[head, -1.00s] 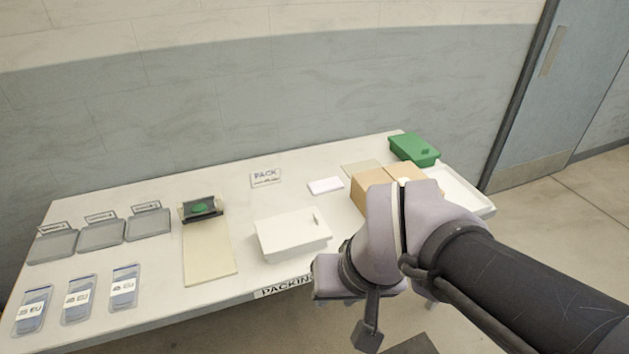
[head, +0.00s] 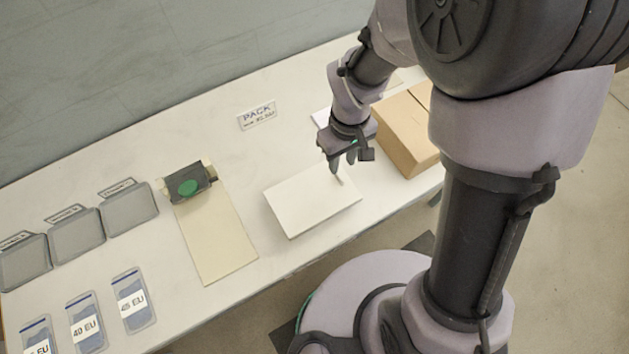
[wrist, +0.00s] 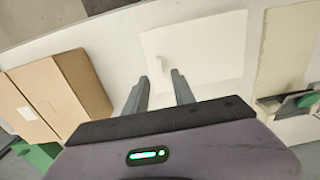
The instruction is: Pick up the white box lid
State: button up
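The white box lid (head: 308,203) lies on the table as a flat white rectangle, apparently on top of the white box, with a small upright tab near its right corner. In the wrist view the lid (wrist: 205,48) is ahead of the fingers, with the tab (wrist: 159,62) just past the gap between them. My gripper (head: 343,167) is over the lid's right corner, close to the tab, pointing down. In the wrist view my gripper (wrist: 159,79) is open and empty, its two fingers apart. I cannot tell the exact height above the tab.
A brown carton (head: 405,135) stands right of the lid. A press with a green pad (head: 188,186) and a cream mat (head: 215,235) are to the left, with grey trays and EU-labelled packs farther left. A PACK sign (head: 257,116) stands behind. A green box (wrist: 40,155) shows in the wrist view.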

aim_at(339, 176)
notch_tip(339, 176, down, 7)
jog(key=b, duration=0.3)
jog(key=shift+r, duration=0.3)
jog(key=shift+c, duration=0.6)
grip_shut()
